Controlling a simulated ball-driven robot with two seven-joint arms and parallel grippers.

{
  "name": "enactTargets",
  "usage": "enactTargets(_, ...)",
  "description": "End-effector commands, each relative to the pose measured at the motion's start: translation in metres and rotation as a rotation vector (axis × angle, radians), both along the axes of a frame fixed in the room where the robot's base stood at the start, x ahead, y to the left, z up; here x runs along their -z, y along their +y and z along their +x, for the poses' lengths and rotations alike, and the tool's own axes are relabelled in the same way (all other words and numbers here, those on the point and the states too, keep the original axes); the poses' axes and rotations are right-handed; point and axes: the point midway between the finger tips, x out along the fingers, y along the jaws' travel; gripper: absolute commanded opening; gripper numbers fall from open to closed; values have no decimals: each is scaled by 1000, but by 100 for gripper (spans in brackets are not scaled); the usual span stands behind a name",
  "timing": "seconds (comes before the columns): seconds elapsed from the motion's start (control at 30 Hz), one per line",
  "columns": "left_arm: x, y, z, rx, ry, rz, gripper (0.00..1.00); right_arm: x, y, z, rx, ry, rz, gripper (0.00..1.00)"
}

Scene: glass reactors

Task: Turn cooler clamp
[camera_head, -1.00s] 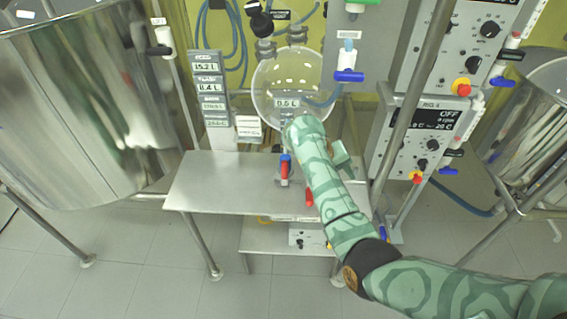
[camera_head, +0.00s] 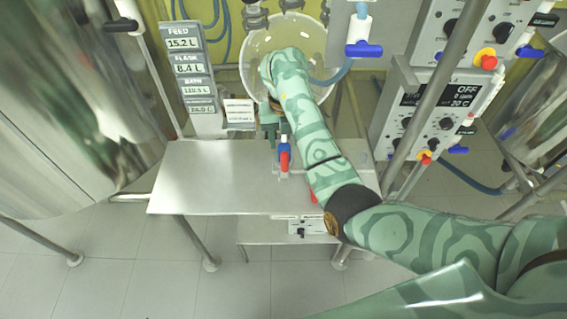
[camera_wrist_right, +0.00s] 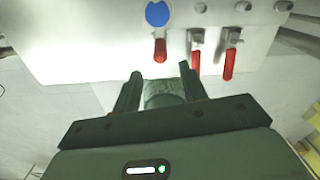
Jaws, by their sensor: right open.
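My right gripper (camera_head: 269,130) hangs at the back edge of the steel bench, partly hidden by my own right arm. In the right wrist view the gripper (camera_wrist_right: 158,80) is open and empty. Ahead of it are several red-handled valves: a left red handle (camera_wrist_right: 160,50) below a blue disc (camera_wrist_right: 157,13), a middle one (camera_wrist_right: 196,64) and a right one (camera_wrist_right: 229,64). The left handle is nearest, between the fingertips in the picture but apart from them. In the head view a red handle (camera_head: 285,161) hangs below a blue fitting (camera_head: 284,146). I cannot tell which part is the cooler clamp. My left gripper is not in view.
A round glass flask (camera_head: 325,45) stands behind my arm. The steel bench (camera_head: 205,180) is bare on the left. A label panel (camera_head: 188,65) stands at its back. A control box (camera_head: 445,100) and metal post stand on the right, a large steel vessel (camera_head: 60,100) on the left.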

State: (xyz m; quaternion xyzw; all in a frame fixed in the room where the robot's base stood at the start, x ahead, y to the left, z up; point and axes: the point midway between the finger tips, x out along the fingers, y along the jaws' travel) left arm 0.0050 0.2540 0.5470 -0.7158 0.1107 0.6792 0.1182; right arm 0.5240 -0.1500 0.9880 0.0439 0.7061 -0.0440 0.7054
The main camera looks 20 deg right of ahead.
Motion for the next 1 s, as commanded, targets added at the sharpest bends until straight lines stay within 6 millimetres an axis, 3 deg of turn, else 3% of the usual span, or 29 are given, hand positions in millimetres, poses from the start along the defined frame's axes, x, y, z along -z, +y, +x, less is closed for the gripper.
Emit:
enactTargets(0.03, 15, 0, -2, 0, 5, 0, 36, 22, 0, 0, -1, 5, 0, 42)
enactTargets(0.1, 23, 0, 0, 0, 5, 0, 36, 39, 0, 0, -1, 4, -1, 42)
enactTargets(0.3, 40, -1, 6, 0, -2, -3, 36, 75, 0, 0, 0, 3, -2, 42)
enactTargets(0.5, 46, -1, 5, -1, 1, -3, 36, 89, 0, 0, 0, -1, -1, 42)
enactTargets(0.77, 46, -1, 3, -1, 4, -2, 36, 89, 0, 0, 1, -1, -1, 42)
enactTargets(0.8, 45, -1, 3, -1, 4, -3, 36, 89, 0, 0, 1, -1, -1, 40)
enactTargets(0.93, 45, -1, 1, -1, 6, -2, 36, 89, 0, 0, 0, -1, -1, 3)
enactTargets(1.0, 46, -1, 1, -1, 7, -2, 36, 89, 0, 0, 0, -1, -1, 0)
